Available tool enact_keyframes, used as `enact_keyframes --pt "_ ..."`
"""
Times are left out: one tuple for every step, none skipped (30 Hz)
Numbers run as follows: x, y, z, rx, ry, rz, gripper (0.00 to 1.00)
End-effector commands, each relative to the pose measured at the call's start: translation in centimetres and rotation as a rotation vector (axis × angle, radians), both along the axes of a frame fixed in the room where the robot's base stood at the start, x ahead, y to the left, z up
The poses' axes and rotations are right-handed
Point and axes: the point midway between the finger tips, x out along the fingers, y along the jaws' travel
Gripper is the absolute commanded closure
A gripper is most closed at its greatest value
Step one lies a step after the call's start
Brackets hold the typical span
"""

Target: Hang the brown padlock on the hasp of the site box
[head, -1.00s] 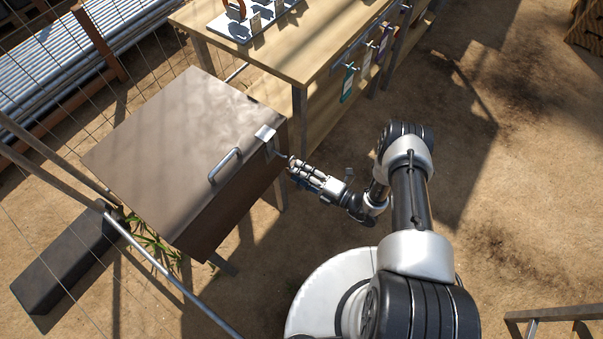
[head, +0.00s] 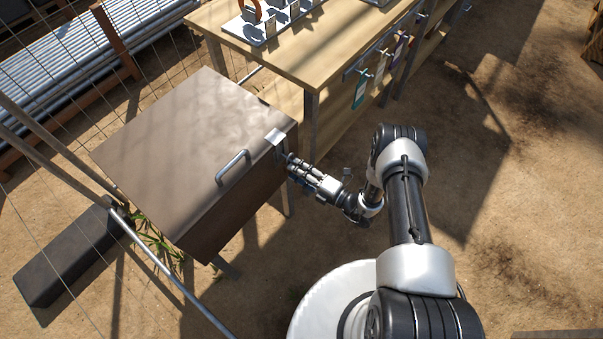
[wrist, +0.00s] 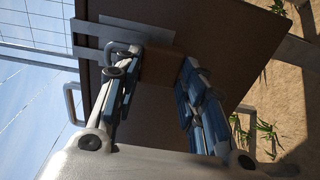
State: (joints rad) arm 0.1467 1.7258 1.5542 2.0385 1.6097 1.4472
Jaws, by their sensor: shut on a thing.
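The site box (head: 180,140) is dark brown with a closed lid, a grey handle and a metal hasp (head: 277,140) at its front edge. My gripper (head: 288,164) is at the box front, just below and right of the hasp. In the wrist view my gripper (wrist: 155,85) is shut on the brown padlock (wrist: 160,68), whose body sits between the blue-padded fingers. Its grey shackle (wrist: 120,48) is right by the hasp plate (wrist: 150,28). I cannot tell whether the shackle passes through the hasp. The padlock is hidden in the head view.
A wooden workbench (head: 290,55) stands behind the box, with a padlock rack on top and coloured tags (head: 360,92) hanging at its side. A wire fence and rail (head: 150,255) run along the left. Open dirt lies to the right.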

Motion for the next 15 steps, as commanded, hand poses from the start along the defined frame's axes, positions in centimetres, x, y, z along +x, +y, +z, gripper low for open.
enact_keyframes --pt "-0.02 0.15 0.06 0.001 -0.002 0.004 1.00" --pt "-0.03 0.15 0.06 0.000 -0.001 0.004 1.00" --pt "-0.03 0.15 0.06 0.000 -0.001 0.004 1.00" --pt "-0.03 0.16 0.06 0.001 -0.001 0.004 1.00" --pt "-0.03 0.16 0.07 0.000 -0.001 0.004 1.00" --pt "-0.04 0.17 0.07 0.000 -0.001 0.004 1.00" --pt "-0.06 0.16 0.06 0.000 -0.001 0.005 1.00" --pt "-0.06 0.17 0.06 0.000 -0.001 0.005 1.00" --pt "-0.07 0.17 0.04 0.001 0.000 0.005 1.00" --pt "-0.08 0.18 0.01 0.001 0.000 0.005 1.00" --pt "-0.09 0.18 -0.04 0.001 0.000 0.005 1.00" --pt "-0.11 0.19 -0.15 0.001 0.000 0.005 1.00" --pt "-0.13 0.20 -0.25 0.001 0.000 0.005 1.00" --pt "-0.14 0.22 -0.36 0.001 0.000 0.005 1.00" --pt "-0.14 0.22 -0.52 0.001 0.000 0.005 1.00"
